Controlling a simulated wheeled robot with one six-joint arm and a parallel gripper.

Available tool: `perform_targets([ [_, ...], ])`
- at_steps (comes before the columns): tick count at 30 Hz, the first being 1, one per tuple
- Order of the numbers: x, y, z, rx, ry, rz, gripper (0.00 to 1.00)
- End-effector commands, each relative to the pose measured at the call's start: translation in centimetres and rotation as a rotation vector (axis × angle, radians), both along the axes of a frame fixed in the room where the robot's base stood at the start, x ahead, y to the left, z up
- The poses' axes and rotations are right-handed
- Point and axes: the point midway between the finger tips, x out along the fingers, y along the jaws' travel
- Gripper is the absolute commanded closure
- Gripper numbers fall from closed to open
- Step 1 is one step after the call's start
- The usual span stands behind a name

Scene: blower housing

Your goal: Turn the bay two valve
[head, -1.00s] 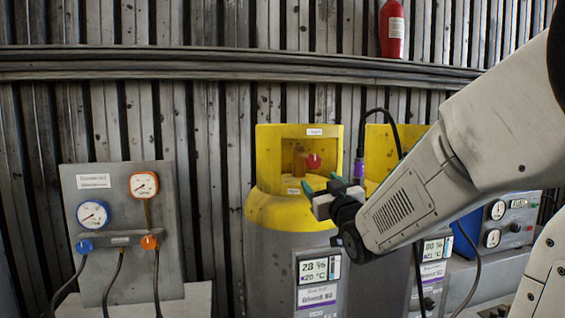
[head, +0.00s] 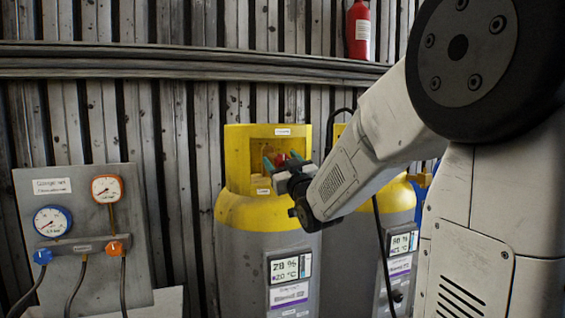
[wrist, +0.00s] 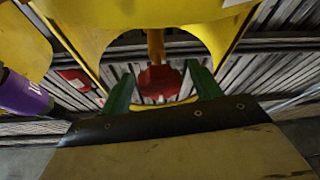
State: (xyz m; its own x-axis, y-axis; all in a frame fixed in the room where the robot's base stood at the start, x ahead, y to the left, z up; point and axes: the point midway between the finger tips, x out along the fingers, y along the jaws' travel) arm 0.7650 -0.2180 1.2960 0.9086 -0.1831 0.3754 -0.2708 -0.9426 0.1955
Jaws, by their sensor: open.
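A red valve knob (head: 281,159) sits in the opening of the yellow collar (head: 237,150) on the nearer grey and yellow cylinder. My gripper (head: 282,163) is in front of that opening, open, with its green fingers either side of the knob. In the wrist view the red knob (wrist: 159,82) on its brass stem (wrist: 156,45) lies between the green fingertips (wrist: 161,76), with a gap showing on each side. Whether the fingers reach fully around its depth is hard to tell. The label that would name the bay is too blurred to read.
A second yellow-topped cylinder (head: 398,200) stands to the right, partly behind my arm. A purple fitting (wrist: 22,95) shows at the left of the wrist view. A gauge panel (head: 135,255) stands at left; a dark hose (head: 381,240) hangs between the cylinders.

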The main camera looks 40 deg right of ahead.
Motion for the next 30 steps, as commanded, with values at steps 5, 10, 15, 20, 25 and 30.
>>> perform_targets([
  [5, -0.03, 0.01, -0.01, 0.0, 0.0, 0.0, 0.59],
  [10, -0.04, 0.0, -0.01, 0.0, 0.0, 0.0, 0.82],
  [15, -0.05, -0.02, -0.01, -0.01, 0.003, 0.0, 0.81],
  [20, -0.05, -0.02, -0.01, -0.057, 0.016, -0.001, 0.81],
  [25, -0.07, -0.07, 0.0, -0.155, 0.045, -0.002, 0.81],
  [30, -0.08, -0.06, -0.02, -0.297, 0.086, -0.002, 0.81],
])
